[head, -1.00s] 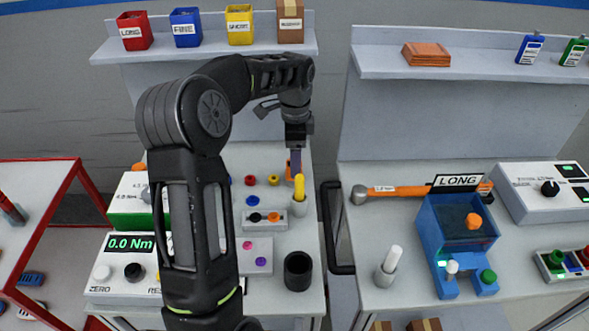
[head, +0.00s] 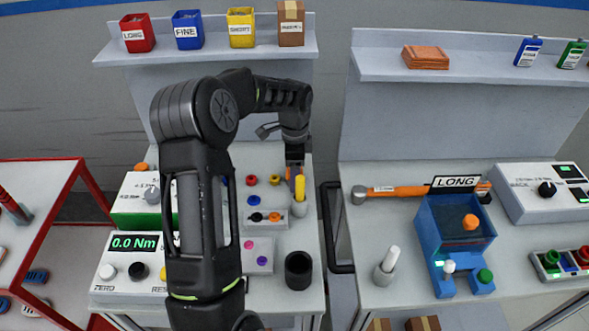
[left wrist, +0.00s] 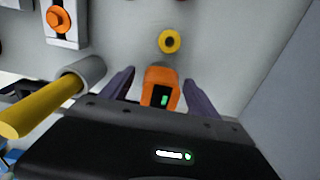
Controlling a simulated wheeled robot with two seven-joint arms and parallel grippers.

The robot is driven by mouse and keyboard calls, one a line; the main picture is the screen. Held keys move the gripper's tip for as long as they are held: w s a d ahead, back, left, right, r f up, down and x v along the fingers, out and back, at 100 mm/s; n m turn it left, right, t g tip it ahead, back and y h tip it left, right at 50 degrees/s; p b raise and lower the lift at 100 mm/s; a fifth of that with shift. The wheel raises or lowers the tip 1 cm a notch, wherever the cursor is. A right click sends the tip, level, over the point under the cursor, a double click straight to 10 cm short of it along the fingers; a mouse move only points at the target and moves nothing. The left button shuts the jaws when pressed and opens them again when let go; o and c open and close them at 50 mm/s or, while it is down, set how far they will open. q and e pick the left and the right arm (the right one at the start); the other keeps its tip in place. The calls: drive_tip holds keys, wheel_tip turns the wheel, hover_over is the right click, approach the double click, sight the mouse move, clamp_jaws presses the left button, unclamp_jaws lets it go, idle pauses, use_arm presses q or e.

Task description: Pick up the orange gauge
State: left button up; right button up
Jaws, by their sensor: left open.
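The orange gauge (left wrist: 160,88) is in the left wrist view, between the two purple fingers of my left gripper (left wrist: 160,92). It has a dark face with a small green display. The fingers stand apart on both sides of it, with a visible gap on each side. In the head view my left gripper (head: 294,172) points down at the back right of the left table, behind the yellow-handled tool. The gauge is mostly hidden there by the gripper. My right gripper is not in view.
A yellow-handled tool (head: 299,188) stands in a grey holder (head: 299,206) close to my left gripper. A yellow ring (left wrist: 169,41) lies beyond the gauge. A black cup (head: 298,270) stands nearer the front. A black-framed gap separates the two tables.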

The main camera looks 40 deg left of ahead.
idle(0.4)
use_arm(q)
clamp_jaws()
idle(0.6)
drive_tip(key=shift+r, duration=0.15)
wheel_tip(320, 180, up, 10)
drive_tip(key=shift+f+b, duration=0.1)
drive_tip(key=shift+b, duration=0.7)
